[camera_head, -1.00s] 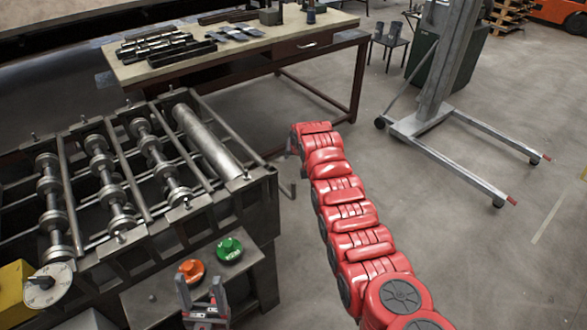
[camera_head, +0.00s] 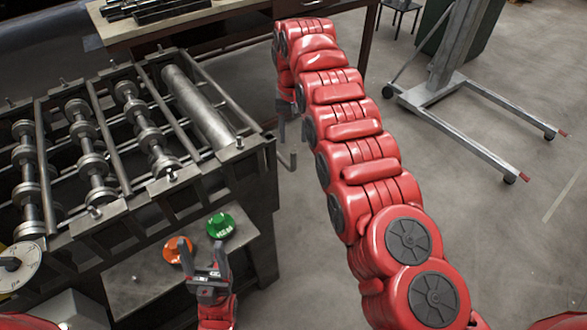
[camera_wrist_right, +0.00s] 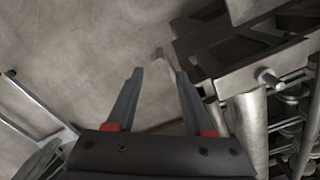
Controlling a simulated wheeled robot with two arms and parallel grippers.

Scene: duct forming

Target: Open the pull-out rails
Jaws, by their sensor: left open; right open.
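The roller machine (camera_head: 130,225) fills the left of the head view. A thin bent metal bar (camera_head: 291,160), perhaps a rail handle, sticks out from its right end. My right gripper (camera_head: 283,122) points down near that end, partly hidden by my wrist. In the right wrist view my right gripper (camera_wrist_right: 160,73) is open, with a pale bar end (camera_wrist_right: 170,60) showing between its fingertips. I cannot tell whether they touch. My left gripper (camera_head: 205,260) is open and empty, in front of the orange button (camera_head: 177,250) and green button (camera_head: 220,225).
A workbench (camera_head: 165,22) with metal parts stands behind the machine. A grey lift stand (camera_head: 430,95) with long legs is at the right. The floor between is clear. A dial (camera_head: 18,268) sits at the lower left.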

